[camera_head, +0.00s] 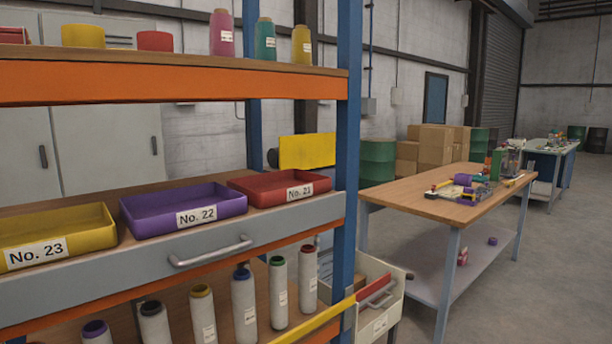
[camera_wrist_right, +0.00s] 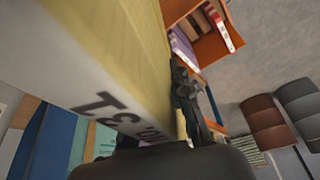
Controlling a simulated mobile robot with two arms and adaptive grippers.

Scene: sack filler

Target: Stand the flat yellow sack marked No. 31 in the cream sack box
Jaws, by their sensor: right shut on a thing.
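The flat yellow sack with a white label reading "31" (camera_wrist_right: 95,30) fills much of the right wrist view. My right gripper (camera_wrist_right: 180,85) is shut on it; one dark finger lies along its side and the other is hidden. In the head view a thin yellow strip (camera_head: 310,325) at the bottom appears to be this sack edge-on, in front of the shelf upright. The cream sack box (camera_head: 391,318) stands low beside the shelf, partly hidden by the upright, with a red flat item and a grey one in it. My left gripper is not in view.
The shelf's blue upright (camera_head: 347,150) stands close to the box. Yellow, purple (camera_head: 140,222) and red trays and several spools fill the shelves. A wooden table (camera_head: 410,196) stands behind the box. The floor at right is open.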

